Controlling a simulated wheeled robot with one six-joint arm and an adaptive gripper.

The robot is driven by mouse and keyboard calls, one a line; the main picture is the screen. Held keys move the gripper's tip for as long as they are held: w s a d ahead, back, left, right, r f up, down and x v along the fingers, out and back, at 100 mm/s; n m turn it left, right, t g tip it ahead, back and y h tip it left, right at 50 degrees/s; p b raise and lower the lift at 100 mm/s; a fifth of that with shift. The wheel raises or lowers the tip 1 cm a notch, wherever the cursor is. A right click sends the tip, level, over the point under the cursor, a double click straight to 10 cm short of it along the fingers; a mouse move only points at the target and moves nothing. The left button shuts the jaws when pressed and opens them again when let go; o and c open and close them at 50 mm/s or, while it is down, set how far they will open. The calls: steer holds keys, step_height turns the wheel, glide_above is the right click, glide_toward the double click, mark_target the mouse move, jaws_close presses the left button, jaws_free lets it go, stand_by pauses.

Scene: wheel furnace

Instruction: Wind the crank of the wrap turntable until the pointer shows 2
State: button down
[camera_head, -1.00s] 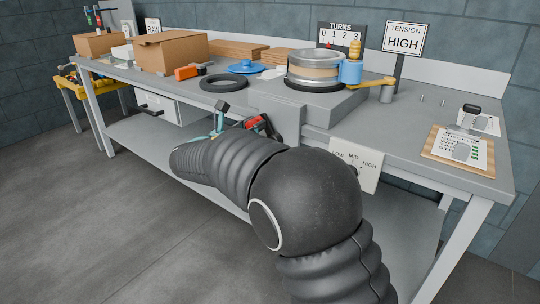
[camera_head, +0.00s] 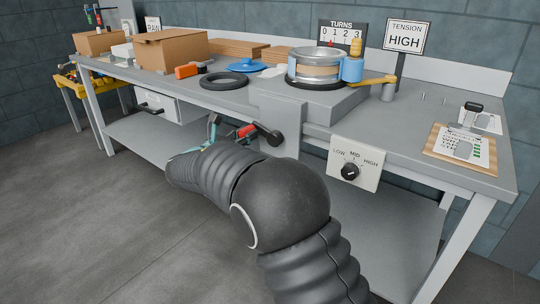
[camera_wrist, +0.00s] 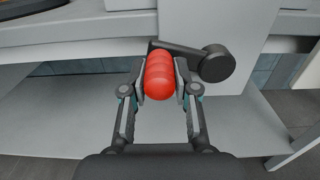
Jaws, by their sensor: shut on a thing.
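The crank has a red grip (camera_wrist: 160,77), a dark arm and a round black hub (camera_wrist: 217,64); in the head view its hub (camera_head: 274,136) is at the front of the bench. My gripper (camera_wrist: 159,84) is shut on the red grip, one finger on each side, with the grip left of the hub. In the head view my arm partly hides the gripper (camera_head: 224,136). The wrap turntable (camera_head: 316,82) carries a drum-like load on the bench. The TURNS scale (camera_head: 342,34) behind it reads 0 to 3; its small red pointer seems near the low end, too small to read exactly.
A dial plate (camera_head: 355,163) marked LOW, MID, HIGH hangs right of the crank. A TENSION HIGH sign (camera_head: 406,37) stands behind. A black ring (camera_head: 224,81), a cardboard box (camera_head: 170,49) and a clipboard (camera_head: 460,144) lie on the bench. The floor in front is open.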

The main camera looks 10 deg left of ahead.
step_height(320, 180, down, 3)
steer(key=shift+d+r, duration=0.1)
steer(key=shift+r, duration=0.1)
steer(key=shift+w, duration=0.1)
steer(key=shift+b, duration=0.3)
steer(key=shift+s+d+f+b, duration=0.1)
steer(key=shift+d+f+b, duration=0.15)
steer(key=shift+f+b, duration=0.25)
steer(key=shift+s+d+f+b, duration=0.15)
steer(key=shift+d+f+b, duration=0.2)
steer(key=shift+f, duration=0.3)
steer(key=shift+s+d+f+b, duration=0.1)
steer(key=shift+d+f+b, duration=0.1)
steer(key=shift+f+b, duration=0.3)
steer(key=shift+f, duration=0.1)
